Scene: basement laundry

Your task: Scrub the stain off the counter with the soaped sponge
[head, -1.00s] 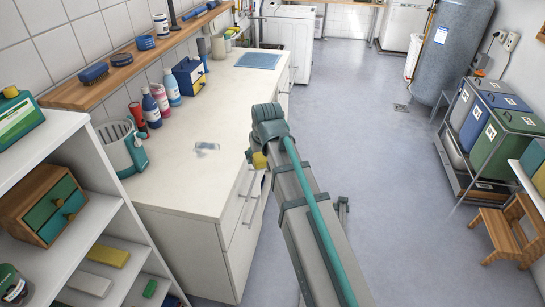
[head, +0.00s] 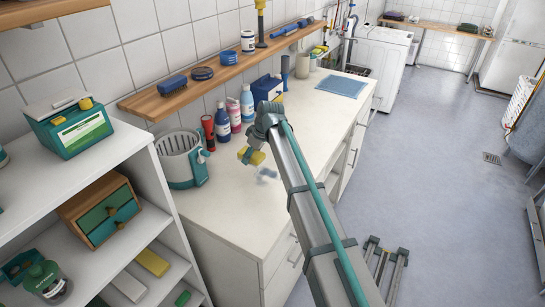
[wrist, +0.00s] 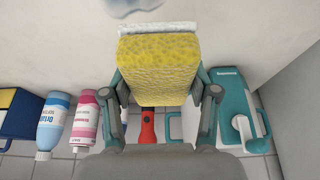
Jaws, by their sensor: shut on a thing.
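A yellow sponge (head: 257,158) with a whitish layer along one side is held over the counter (head: 225,208). My gripper (head: 246,153) is shut on it; in the wrist view my gripper's (wrist: 158,75) fingers grip the sponge (wrist: 158,65) from both sides. The stain (head: 267,174), a blue-grey smear on the pale counter top, lies just right of and below the sponge in the head view. Part of the stain (wrist: 140,5) shows at the wrist view's top edge, beyond the whitish layer. The sponge appears raised above the counter, clear of the stain.
A white and teal bin (head: 182,160), a red flashlight (head: 208,132), several bottles (head: 234,114) and a blue box (head: 267,90) stand along the wall side. A wooden shelf (head: 220,72) runs above them. A blue mat (head: 342,87) lies farther back. The counter around the stain is clear.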

